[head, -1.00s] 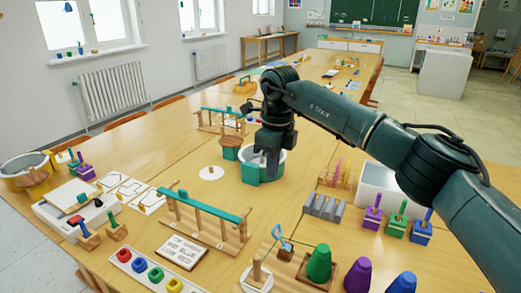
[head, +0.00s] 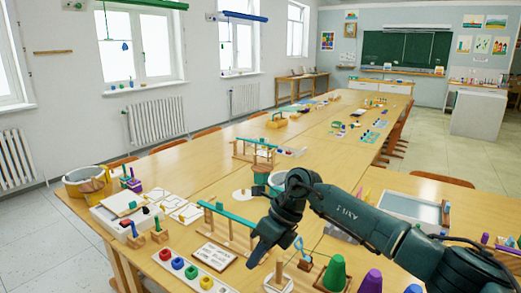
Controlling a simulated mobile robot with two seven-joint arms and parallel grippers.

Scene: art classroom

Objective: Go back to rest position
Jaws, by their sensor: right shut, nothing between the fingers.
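My right arm comes in from the lower right in the head view. Its gripper (head: 253,258) is shut and empty, low over the front of the table. It is near the right end of the teal-topped wooden rack (head: 228,216) and the lettered sign board (head: 215,256). Whether it touches anything there I cannot tell. The green-and-white round tub (head: 277,181) is partly hidden behind my right arm. My left gripper is not in view.
A long wooden table (head: 225,145) runs away from me. The table's middle is mostly clear.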

